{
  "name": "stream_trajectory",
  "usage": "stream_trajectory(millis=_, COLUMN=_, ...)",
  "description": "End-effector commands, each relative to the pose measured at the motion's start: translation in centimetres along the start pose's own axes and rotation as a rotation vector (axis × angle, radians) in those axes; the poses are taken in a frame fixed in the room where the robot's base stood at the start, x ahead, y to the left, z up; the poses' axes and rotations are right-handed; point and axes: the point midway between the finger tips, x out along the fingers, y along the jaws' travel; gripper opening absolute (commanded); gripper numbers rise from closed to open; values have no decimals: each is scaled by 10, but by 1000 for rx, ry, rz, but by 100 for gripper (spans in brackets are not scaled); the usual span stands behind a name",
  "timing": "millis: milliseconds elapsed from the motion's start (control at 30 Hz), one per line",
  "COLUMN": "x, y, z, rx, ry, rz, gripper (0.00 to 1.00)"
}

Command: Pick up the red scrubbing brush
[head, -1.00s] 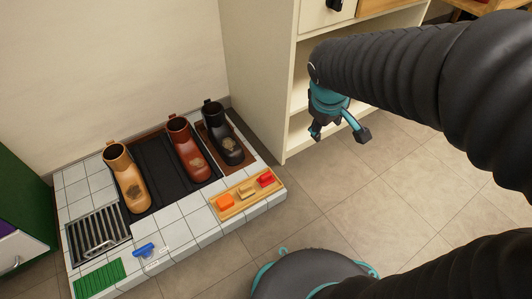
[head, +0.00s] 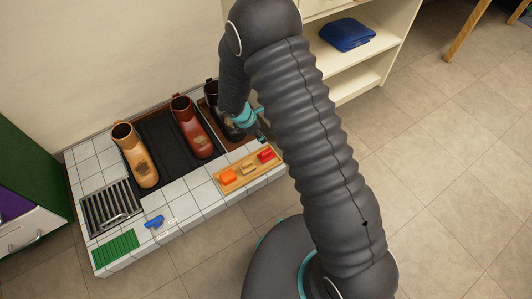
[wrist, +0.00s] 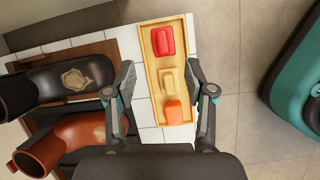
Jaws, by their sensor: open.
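The red scrubbing brush (head: 266,156) lies at the right end of a wooden tray (head: 220,187) on the tiled platform. In the wrist view the red brush (wrist: 163,40) lies at the far end of the tray (wrist: 150,67), ahead of my fingertips. My gripper (wrist: 162,75) is open and empty above the tray, its fingers spread to either side of it. In the head view my gripper (head: 260,132) hangs near the red brush and the black boot, partly hidden by my arm.
A tan brush (wrist: 168,81) and an orange brush (wrist: 173,112) share the tray. A black boot (wrist: 88,78) and a brown boot (wrist: 75,140) stand close beside my gripper. A tan boot (head: 135,155), a drain grate (head: 110,207) and a blue tool (head: 154,222) are further left.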

Motion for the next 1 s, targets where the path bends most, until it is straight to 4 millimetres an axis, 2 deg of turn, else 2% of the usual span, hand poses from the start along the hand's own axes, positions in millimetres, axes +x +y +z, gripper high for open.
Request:
stream_trajectory(millis=100, x=16, y=-2, z=-18, rx=-90, ry=-1, rz=-7, gripper=54)
stream_trajectory(millis=267, x=30, y=-3, z=-28, rx=-138, ry=-2, rz=-9, gripper=54)
stream_trajectory(millis=700, x=101, y=-3, z=-29, rx=-141, ry=-2, rz=-9, gripper=54)
stream_trajectory(millis=1000, x=121, y=-4, z=-30, rx=-141, ry=-2, rz=-10, gripper=54)
